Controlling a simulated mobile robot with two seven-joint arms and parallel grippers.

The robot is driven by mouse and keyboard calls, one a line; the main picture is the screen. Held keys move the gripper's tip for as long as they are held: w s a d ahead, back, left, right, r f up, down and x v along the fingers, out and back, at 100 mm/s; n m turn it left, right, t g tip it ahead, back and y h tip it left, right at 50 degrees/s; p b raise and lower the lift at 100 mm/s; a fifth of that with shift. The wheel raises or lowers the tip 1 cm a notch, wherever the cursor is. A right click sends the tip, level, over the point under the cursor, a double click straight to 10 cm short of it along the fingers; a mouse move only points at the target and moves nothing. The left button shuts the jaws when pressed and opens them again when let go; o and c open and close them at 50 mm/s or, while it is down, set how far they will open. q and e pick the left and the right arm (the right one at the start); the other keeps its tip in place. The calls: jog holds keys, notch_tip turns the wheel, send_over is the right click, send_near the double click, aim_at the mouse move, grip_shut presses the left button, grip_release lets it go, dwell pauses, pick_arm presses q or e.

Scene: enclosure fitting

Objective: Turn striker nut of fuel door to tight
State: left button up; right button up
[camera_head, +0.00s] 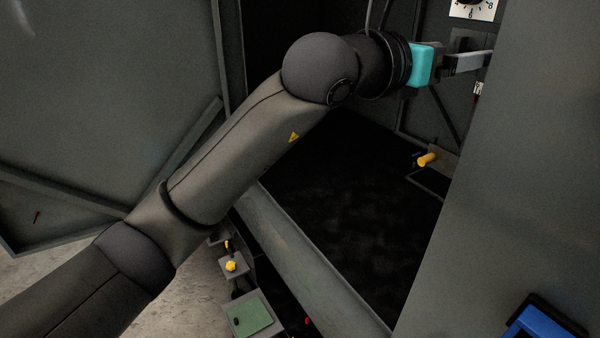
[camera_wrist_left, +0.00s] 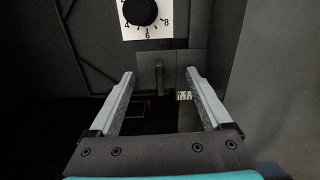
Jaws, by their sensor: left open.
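My left gripper (camera_head: 486,60) reaches in from the left across the dark opening of the enclosure, with its teal wrist part behind the fingers. In the left wrist view the left gripper (camera_wrist_left: 160,76) is open, its two grey fingers spread with nothing held between them. Beyond the fingertips is a dark grey plate (camera_wrist_left: 178,60) with an upright bar (camera_wrist_left: 160,80) in front of it. I cannot tell which part is the striker nut or which panel is the fuel door. My right gripper does not show.
A white dial plate with a black knob (camera_wrist_left: 141,12) sits above the fingers. A yellow cylinder (camera_head: 427,160) juts from the inner wall. A large grey panel (camera_head: 520,200) stands close on the right. A blue and black object (camera_head: 545,322) is at bottom right.

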pick_arm(q)
jog(key=n+p, duration=0.6)
jog(key=p, duration=0.2)
jog(key=shift+r, duration=0.2)
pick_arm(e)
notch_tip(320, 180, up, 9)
pick_arm(q)
jog(key=shift+s+a+f, duration=0.15)
jog(key=shift+a, duration=0.1)
jog(key=b+v, duration=0.4)
jog(key=v, duration=1.1)
jog(key=w+a+f+n+t+b, duration=0.1)
jog(key=w+f+n, duration=0.3)
jog(key=f, duration=0.5)
jog(key=w+a+f+n+t+b, duration=0.1)
jog(key=w+a+f+n+b, duration=0.1)
jog(key=f+n, duration=0.5)
jog(key=w+a+f+n+t+y+b, duration=0.1)
jog(key=w+a+f+n, duration=0.2)
jog(key=f, duration=0.9)
jog(key=shift+w+n+t, duration=0.4)
jog(key=shift+w+n, duration=1.3)
jog(key=shift+w, duration=0.15)
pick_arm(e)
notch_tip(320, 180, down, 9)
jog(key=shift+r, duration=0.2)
